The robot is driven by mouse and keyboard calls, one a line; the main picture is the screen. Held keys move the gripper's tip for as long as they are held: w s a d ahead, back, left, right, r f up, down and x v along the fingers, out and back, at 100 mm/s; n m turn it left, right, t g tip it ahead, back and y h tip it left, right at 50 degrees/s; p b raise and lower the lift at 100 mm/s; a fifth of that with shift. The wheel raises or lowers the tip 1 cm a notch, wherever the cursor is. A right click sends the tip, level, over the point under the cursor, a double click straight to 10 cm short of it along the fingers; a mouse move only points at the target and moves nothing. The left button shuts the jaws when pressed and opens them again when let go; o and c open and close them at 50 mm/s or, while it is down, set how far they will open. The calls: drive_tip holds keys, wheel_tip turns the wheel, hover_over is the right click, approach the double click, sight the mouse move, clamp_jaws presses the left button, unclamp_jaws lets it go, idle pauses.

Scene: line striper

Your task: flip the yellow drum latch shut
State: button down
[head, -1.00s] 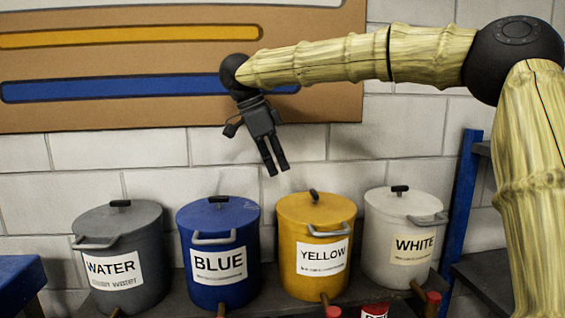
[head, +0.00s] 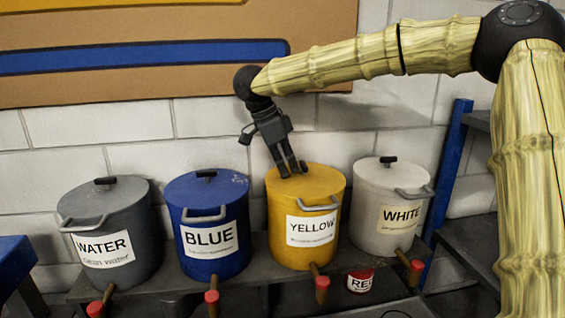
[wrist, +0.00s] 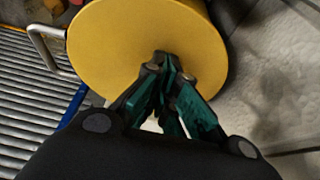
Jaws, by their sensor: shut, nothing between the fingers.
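The yellow drum (head: 278,240) stands third from the left, with a label reading YELLOW. Its flat yellow lid (head: 322,180) also fills the upper middle of the wrist view (wrist: 110,45). A grey metal latch bar (head: 320,207) sits on the drum's front near the lid rim, and it shows at the upper left of the wrist view (wrist: 45,50). My gripper (head: 293,172) is shut and empty, tips pointing down over the back left of the lid. I cannot tell whether the tips touch it. The dark lid knob is hidden behind my fingers.
A blue drum (head: 185,250) and a grey water drum (head: 120,220) stand to the left, a white drum (head: 370,200) close on the right. Red-ended taps (head: 322,283) stick out in front. A block wall (head: 130,155) is behind. A blue post (head: 450,170) is at the right.

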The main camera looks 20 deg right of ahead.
drive_tip(key=shift+s+r, duration=0.3)
drive_tip(key=shift+s, duration=0.25)
drive_tip(key=shift+w+d+f, duration=0.1)
drive_tip(key=shift+w+f, duration=0.1)
drive_tip(key=shift+w, duration=0.2)
drive_tip(key=shift+s+r+n+p, duration=0.15)
drive_tip(key=shift+s+n+p, duration=0.15)
drive_tip(key=shift+s+p, duration=0.1)
drive_tip(key=shift+w+t, duration=0.1)
drive_tip(key=shift+t, duration=0.2)
drive_tip(key=shift+s+n+p, duration=0.25)
drive_tip(key=shift+n+p, duration=0.2)
drive_tip(key=shift+n, duration=0.05)
